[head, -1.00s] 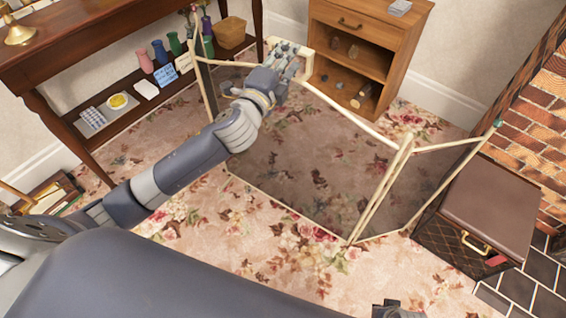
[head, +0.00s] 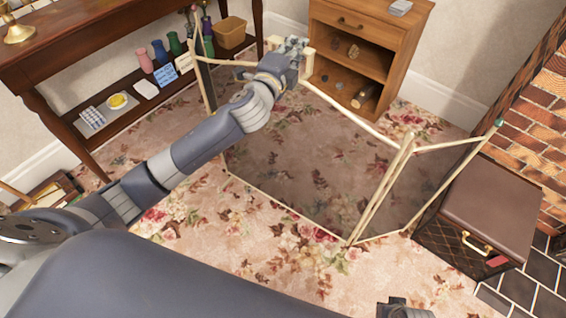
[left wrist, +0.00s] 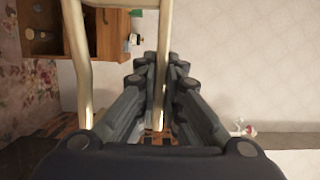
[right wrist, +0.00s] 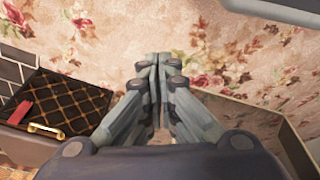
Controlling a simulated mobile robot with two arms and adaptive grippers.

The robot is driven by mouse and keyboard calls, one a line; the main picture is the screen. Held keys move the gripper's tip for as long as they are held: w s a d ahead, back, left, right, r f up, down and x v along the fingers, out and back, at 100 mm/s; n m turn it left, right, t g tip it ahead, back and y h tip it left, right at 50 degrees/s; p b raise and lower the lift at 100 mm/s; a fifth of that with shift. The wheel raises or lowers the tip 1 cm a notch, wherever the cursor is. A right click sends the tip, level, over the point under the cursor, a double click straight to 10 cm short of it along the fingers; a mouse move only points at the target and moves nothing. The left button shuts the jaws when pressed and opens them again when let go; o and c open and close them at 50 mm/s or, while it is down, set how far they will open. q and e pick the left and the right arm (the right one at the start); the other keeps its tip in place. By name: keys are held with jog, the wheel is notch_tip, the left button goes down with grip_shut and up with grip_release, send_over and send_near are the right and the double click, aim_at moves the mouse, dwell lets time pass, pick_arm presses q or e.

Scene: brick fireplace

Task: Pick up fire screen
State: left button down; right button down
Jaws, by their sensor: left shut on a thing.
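The fire screen (head: 310,165) stands upright on the floral carpet, its hinged panels of dark see-through mesh in cream frames. My left gripper (head: 296,45) is at its top rail, shut on the cream handle. In the left wrist view the handle bar (left wrist: 166,45) runs between the fingers (left wrist: 161,72), with the screen's top rail (left wrist: 75,45) beside it. My right gripper (right wrist: 157,65) is shut and empty above the carpet; only a bit of that arm shows at the bottom of the head view. A screen panel (right wrist: 262,118) shows at the right wrist view's lower right.
A wooden cabinet (head: 365,22) with open shelves stands just behind the screen. A dark console table (head: 75,45) with vases is at the left. A brown box (head: 490,208) with a gold handle sits close by the right panel, near the brick fireplace (head: 535,110). Carpet in front is clear.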

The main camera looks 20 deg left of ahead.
pick_arm(q)
jog(key=shift+w+r, duration=0.1)
jog(key=shift+r, duration=0.2)
